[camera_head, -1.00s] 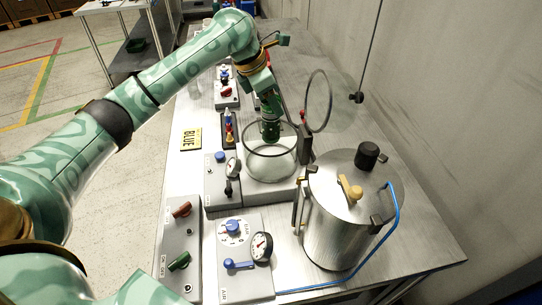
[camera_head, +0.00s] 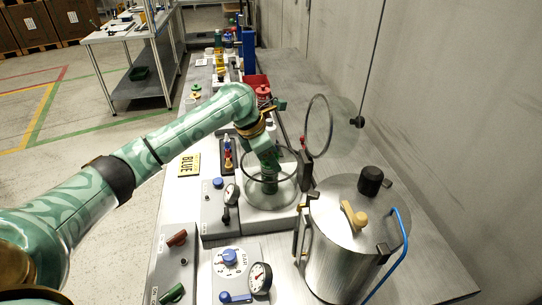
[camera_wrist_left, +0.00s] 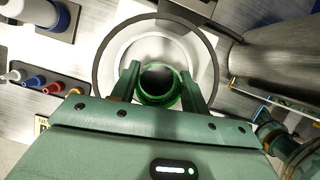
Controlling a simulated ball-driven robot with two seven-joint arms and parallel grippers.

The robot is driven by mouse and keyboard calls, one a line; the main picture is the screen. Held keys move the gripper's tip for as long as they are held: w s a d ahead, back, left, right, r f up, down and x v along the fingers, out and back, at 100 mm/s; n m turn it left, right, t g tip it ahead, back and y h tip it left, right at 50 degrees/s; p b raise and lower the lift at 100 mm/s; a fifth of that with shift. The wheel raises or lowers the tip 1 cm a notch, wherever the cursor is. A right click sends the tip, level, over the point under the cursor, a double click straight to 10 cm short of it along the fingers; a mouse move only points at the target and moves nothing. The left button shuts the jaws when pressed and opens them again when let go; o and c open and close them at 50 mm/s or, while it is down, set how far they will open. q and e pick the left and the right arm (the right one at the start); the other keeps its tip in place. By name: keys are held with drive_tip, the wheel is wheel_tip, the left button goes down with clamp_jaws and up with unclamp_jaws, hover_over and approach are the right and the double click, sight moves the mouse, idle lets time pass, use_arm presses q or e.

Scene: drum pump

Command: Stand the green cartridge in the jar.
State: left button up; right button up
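The clear glass jar (camera_head: 291,190) stands open on a light block in the head view. Its round rim (camera_wrist_left: 99,62) rings the gripper's fingers in the left wrist view. My left gripper (camera_head: 268,186) points down into the jar. The green cartridge (camera_wrist_left: 143,98) shows as a hollow green cylinder between the two fingers, which lie against its sides. It is roughly upright, inside the jar's outline. Its lower end is hidden, so I cannot tell whether it touches the jar floor.
A round hinged lid (camera_head: 308,128) stands raised behind the jar at right. A steel drum (camera_head: 340,255) with a blue hose (camera_head: 394,255) is close at front right. Control boxes with a gauge (camera_head: 260,278) line the left. A yellow BLUE sign (camera_head: 190,165) lies left.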

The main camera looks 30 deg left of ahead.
use_arm(q)
drive_tip(key=o, duration=0.3)
drive_tip(key=shift+r, duration=0.3)
drive_tip(key=p+v, duration=0.3)
drive_tip(key=v, duration=0.8)
drive_tip(key=shift+r, duration=0.35)
drive_tip(key=shift+s+a, duration=0.1)
drive_tip(key=shift+a, duration=0.05)
